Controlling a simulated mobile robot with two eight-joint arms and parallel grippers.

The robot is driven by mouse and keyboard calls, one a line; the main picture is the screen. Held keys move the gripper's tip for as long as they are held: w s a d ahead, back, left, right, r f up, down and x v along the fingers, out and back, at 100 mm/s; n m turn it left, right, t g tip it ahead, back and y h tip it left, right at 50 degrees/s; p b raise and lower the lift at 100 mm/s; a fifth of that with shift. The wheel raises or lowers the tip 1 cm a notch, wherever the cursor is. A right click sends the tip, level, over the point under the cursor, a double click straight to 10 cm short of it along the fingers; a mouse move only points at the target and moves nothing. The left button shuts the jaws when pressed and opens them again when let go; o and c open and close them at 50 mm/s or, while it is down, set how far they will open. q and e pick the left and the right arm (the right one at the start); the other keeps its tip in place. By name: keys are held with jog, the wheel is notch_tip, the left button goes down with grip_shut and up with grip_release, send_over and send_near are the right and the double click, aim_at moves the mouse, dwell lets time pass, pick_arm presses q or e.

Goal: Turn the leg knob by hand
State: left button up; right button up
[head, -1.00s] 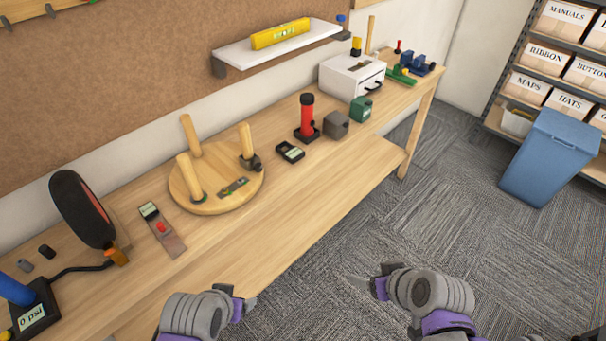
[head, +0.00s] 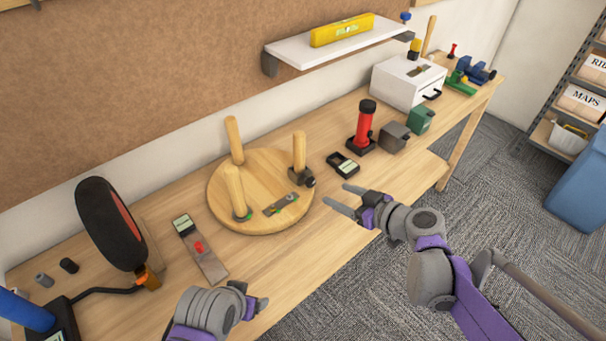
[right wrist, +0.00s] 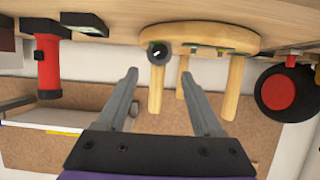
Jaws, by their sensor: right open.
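A round wooden stool top (head: 258,222) lies on the bench with three wooden legs pointing up. A dark leg knob (head: 308,178) sits at the foot of the right-hand leg (head: 299,150). The right wrist view, upside down, shows the knob (right wrist: 158,53) ahead, between the lines of the fingers. My right gripper (head: 338,196) is open and empty. It is to the right of the knob, apart from it, over the bench's front part. My left gripper (head: 256,299) is low near the bench's front edge; its fingers are too small to judge.
A small dark device (head: 343,164), a red cylinder (head: 364,125) and a grey block (head: 394,138) stand right of the stool. A gauge-like strip (head: 202,248) and a dark round pad (head: 108,225) are to its left. A white shelf (head: 340,45) hangs above.

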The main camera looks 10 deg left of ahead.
aim_at(313, 182)
jog(key=x, duration=1)
jog(key=shift+w+a+f+b, duration=0.1)
jog(key=shift+w+a+b, duration=0.1)
jog(key=shift+w+b, duration=0.1)
grip_shut()
jog(key=shift+d+m+g+y, duration=0.1)
jog(key=shift+m+g+y, duration=0.4)
jog(key=shift+m, duration=0.5)
